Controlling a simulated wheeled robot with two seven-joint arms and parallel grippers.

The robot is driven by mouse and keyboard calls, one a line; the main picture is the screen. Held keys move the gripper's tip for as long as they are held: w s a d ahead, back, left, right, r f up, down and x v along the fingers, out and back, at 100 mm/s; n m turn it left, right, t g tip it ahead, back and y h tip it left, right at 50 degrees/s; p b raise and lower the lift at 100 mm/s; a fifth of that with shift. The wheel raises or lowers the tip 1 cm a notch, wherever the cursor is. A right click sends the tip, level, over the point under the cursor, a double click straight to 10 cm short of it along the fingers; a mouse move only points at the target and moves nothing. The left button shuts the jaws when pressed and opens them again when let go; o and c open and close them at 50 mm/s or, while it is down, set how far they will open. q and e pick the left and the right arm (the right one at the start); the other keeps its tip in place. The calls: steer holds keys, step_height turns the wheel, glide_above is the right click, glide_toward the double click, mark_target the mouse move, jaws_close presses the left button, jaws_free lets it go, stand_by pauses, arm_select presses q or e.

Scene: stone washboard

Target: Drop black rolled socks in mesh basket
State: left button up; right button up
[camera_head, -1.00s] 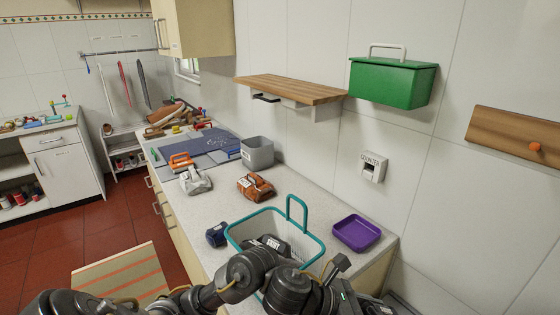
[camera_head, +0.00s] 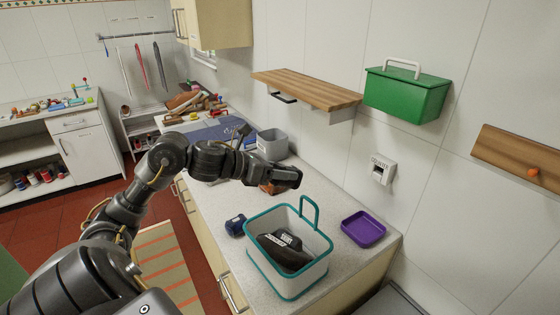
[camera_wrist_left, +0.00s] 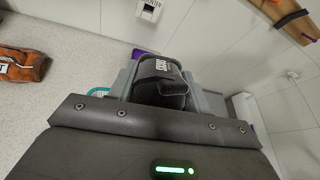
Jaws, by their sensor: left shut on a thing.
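My left gripper (camera_head: 288,178) is shut on a black rolled bundle (camera_wrist_left: 162,82) with a white printed label, which looks like the black rolled socks. The left wrist view shows it between the grey fingers. In the head view the gripper is above the counter, behind and above the basket, and the bundle is hard to tell from the dark fingers. The basket (camera_head: 256,262) is white with a teal rim and raised teal handle, and stands near the counter's front end. A dark labelled item (camera_head: 284,256) lies in it. My right gripper is not in view.
A dark blue roll (camera_head: 235,225) sits left of the basket and a purple tray (camera_head: 363,229) right of it. An orange-brown bundle (camera_wrist_left: 22,65) is partly hidden by my arm in the head view. A grey bin (camera_head: 272,145) stands farther back, below the wooden shelf (camera_head: 308,88).

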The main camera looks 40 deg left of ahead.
arm_select(q)
steer(key=shift+a+r, duration=0.2)
steer(key=shift+f+b, duration=0.3)
steer(key=shift+f, duration=0.15)
steer(key=shift+f+b, duration=1.15)
steer(key=shift+f, duration=1.4)
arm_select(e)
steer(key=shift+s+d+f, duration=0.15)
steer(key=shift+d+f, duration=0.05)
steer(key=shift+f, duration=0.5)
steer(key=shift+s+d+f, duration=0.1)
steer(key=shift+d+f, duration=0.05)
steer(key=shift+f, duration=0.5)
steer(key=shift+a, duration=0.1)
arm_select(q)
steer(key=o, duration=1.1)
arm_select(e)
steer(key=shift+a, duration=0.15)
arm_select(q)
steer(key=shift+o, duration=0.2)
steer(key=b+v, duration=0.5)
steer(key=v, duration=0.6)
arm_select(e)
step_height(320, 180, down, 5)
